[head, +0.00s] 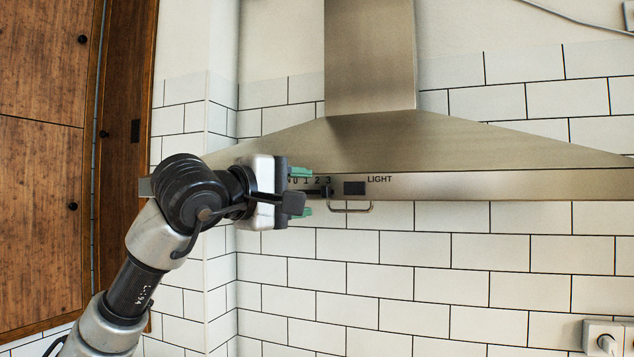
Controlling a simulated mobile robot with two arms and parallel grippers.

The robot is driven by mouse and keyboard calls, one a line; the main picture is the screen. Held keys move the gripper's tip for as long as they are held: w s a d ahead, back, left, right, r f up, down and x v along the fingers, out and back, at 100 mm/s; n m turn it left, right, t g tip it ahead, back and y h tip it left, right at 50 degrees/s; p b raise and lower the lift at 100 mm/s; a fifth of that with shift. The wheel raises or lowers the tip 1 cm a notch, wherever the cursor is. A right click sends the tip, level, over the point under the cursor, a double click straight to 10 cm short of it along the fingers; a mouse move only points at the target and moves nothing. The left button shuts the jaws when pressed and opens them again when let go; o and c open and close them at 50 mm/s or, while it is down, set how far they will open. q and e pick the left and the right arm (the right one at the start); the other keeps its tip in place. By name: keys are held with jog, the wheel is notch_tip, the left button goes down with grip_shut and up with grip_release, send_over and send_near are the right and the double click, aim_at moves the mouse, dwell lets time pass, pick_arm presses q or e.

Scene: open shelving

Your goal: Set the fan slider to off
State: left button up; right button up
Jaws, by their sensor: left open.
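The range hood (520,185) is brushed steel, and its front strip carries a fan scale marked 0 1 2 3. The dark fan slider (326,191) shows under or near the 3, at the right end of the scale. My left gripper (303,191) is open at the scale, with one green-padded finger above and one below the strip. Its fingertips are just left of the slider knob. I cannot tell whether they touch the hood. The gripper hides the left part of the scale and slot. My right gripper is not in view.
A dark light switch (354,188) labelled LIGHT sits right of the slider. A metal handle (350,208) hangs below the strip. A wooden cabinet (45,150) stands at left. A wall socket with a plug (604,338) is at lower right. White tiled wall lies behind.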

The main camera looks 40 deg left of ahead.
aim_at(322, 193)
pick_arm(q)
jog(key=shift+w+d+p, duration=0.2)
jog(key=shift+w+p, duration=0.15)
jog(key=shift+w, duration=0.7)
jog(key=shift+w+d+p, duration=0.15)
jog(key=shift+w+p, duration=0.15)
jog(key=shift+w, duration=0.75)
jog(key=shift+c, duration=0.5)
grip_shut()
